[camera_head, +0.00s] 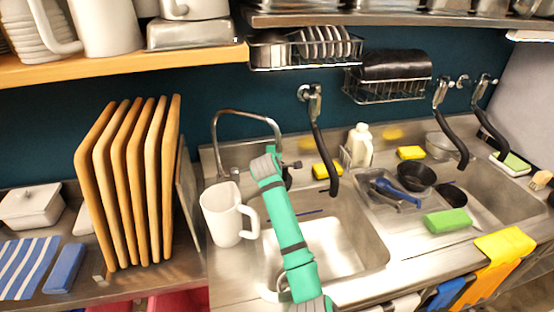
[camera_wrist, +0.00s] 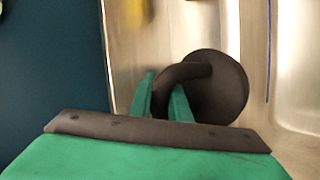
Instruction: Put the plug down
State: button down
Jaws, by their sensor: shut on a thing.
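The plug (camera_wrist: 222,92) is a dark brown round disc with a thick curved handle in the wrist view. My gripper (camera_wrist: 164,82) has its two green fingers on either side of the handle and is shut on it. The disc sticks out to the right of the fingers. In the wrist view the plug is over the metal strip between the teal wall and the basin. I cannot tell whether it touches the metal. In the head view my green arm reaches over the left sink basin (camera_head: 345,247) toward the tap, and the plug is hard to make out there.
A white jug (camera_head: 222,215) stands left of the basin, close to my arm. The curved tap (camera_head: 246,115) is behind it. A yellow sponge (camera_head: 327,171) and a white bottle (camera_head: 360,146) stand at the back. Wooden boards (camera_head: 127,185) stand at the left.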

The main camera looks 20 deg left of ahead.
jog(key=w+a, duration=0.2)
jog(key=w, duration=0.1)
jog(key=shift+r, duration=0.1)
jog(key=shift+w, duration=0.2)
jog(key=shift+f, duration=0.35)
jog(key=c, duration=1.9)
grip_release()
jog(key=shift+f, duration=0.1)
jog(key=shift+c, duration=0.2)
jog(key=shift+s, duration=0.1)
jog(key=shift+v, duration=3.8)
